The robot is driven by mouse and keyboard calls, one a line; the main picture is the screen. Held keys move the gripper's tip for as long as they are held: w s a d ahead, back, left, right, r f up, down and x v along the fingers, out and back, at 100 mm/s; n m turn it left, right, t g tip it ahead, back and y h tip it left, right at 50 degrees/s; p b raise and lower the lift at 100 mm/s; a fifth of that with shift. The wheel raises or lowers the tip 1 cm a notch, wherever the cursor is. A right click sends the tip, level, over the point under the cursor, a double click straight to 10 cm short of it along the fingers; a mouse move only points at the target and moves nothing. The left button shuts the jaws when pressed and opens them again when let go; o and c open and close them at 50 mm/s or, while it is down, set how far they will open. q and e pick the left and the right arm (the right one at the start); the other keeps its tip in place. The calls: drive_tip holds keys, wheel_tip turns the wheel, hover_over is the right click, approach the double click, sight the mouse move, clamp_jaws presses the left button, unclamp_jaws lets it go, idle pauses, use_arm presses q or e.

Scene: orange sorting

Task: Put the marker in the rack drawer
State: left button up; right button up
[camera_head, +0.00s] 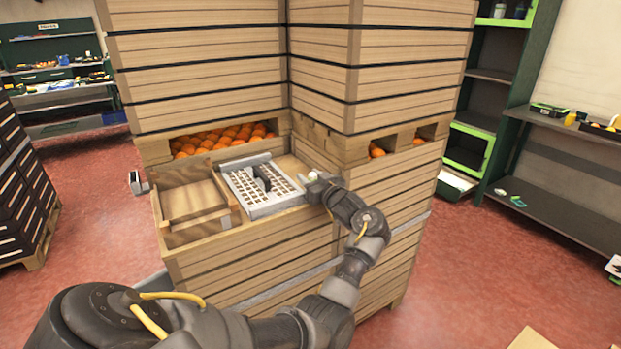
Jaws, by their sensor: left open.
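I cannot make out the marker for certain. A small pale thing (312,176) shows right at my left gripper (318,187), too small to identify. The left gripper is open at the right end of a grey slotted tray (290,207), above the front of the wooden crate stack; its fingers show only small. A black upright piece (262,178) stands on the tray. At the right is a dark green rack (487,105) with bright green-framed compartments; a low drawer-like box (456,183) sticks out at its bottom. My right gripper is out of view.
Tall wooden crates (200,60) rise behind the tray, with oranges (222,138) in their openings. A wooden box (192,200) sits left of the tray. Dark stacked crates (20,190) stand at far left, and a shelf (570,185) at right. Red floor between is mostly clear.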

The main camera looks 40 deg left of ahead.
use_arm(q)
drive_tip(key=shift+r, duration=0.25)
drive_tip(key=b+v, duration=0.1)
drive_tip(key=v, duration=1.1)
